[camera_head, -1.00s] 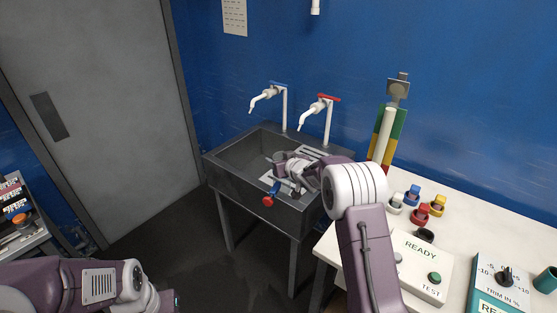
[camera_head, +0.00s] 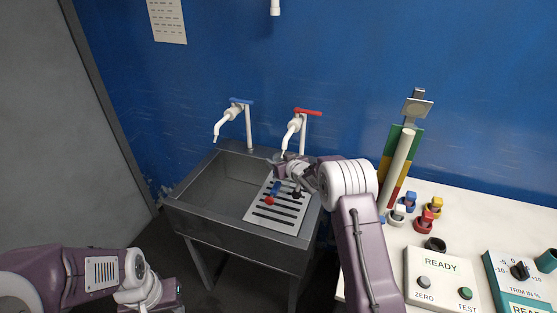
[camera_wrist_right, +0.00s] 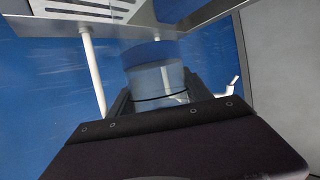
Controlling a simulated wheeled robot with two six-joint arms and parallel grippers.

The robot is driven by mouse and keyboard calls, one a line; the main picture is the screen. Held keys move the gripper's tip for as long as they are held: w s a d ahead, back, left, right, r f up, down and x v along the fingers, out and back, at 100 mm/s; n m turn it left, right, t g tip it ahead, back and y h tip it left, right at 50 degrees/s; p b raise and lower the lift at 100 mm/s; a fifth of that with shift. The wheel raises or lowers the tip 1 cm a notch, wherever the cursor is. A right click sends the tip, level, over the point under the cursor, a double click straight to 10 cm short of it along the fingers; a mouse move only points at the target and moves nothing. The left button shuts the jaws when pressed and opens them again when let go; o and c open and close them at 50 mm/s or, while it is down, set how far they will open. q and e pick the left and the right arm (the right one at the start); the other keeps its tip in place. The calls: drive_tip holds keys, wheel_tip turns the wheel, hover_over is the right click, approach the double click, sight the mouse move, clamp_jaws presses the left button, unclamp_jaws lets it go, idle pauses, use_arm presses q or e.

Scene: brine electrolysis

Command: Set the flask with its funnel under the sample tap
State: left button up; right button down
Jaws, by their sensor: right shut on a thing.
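My right gripper (camera_head: 287,164) is shut on a clear glass vessel, which I take for the flask (camera_wrist_right: 158,82). In the right wrist view it sits between the dark fingers, with a blue band at its far end. In the head view the gripper is at the back of the drain board, close below the spout of the red-levered tap (camera_head: 293,131). The exact gap cannot be told, nor can the funnel be made out clearly. A blue-levered tap (camera_head: 229,118) stands to its left. My left gripper (camera_head: 172,298) is low at the left, its fingers not clearly visible.
The dark sink (camera_head: 190,217) has an empty basin and a slotted drain board (camera_head: 255,214) at right. A small red-and-blue item (camera_head: 270,199) shows over that board; whether it rests there is unclear. The white bench (camera_head: 475,229) with coloured plugs and a READY box (camera_head: 436,269) stands right.

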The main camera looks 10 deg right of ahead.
sight(280, 187)
drive_tip(key=shift+w, duration=0.15)
wheel_tip(280, 187, down, 6)
drive_tip(key=b, duration=0.4)
drive_tip(key=shift+r, duration=0.25)
drive_tip(key=shift+f, duration=0.15)
drive_tip(key=shift+f+b, duration=0.55)
drive_tip(key=shift+b, duration=0.1)
idle(0.8)
drive_tip(key=shift+c, duration=1.9)
unclamp_jaws()
drive_tip(key=shift+s, duration=0.2)
drive_tip(key=shift+f, duration=0.1)
drive_tip(key=b+v, duration=0.1)
drive_tip(key=v, duration=0.8)
